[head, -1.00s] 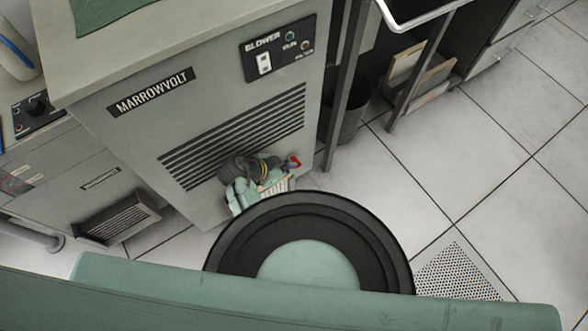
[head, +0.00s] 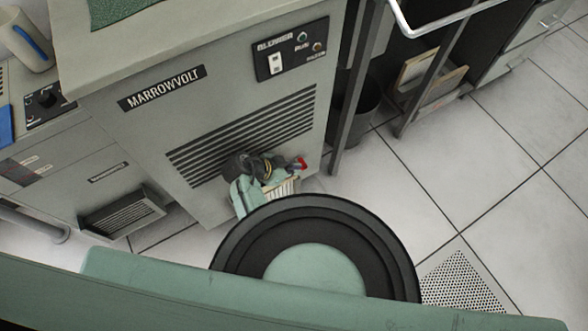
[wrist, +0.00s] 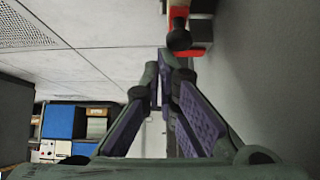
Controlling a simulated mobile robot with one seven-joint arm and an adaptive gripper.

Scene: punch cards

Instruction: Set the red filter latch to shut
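The red latch (head: 301,163) shows as a small red piece low at the right corner of the grey MARROWVOLT cabinet (head: 205,125). In the wrist view a red part (wrist: 190,17) sits at the top, with a dark round knob (wrist: 179,39) in front of it. My gripper (wrist: 164,68) has its purple-padded fingers drawn together at the tips, with nothing visible held between them. The knob lies just beyond the fingertips; I cannot tell whether they touch. In the head view my wrist and arm partly cover the area beside the latch, and its setting is not readable.
A blower panel (head: 290,49) is on the cabinet above the vent slats (head: 245,130). A dark bin (head: 358,112) and metal frame legs (head: 352,95) stand to the right. Tiled floor (head: 425,170) is clear farther right. A perforated floor tile (head: 458,282) lies at lower right.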

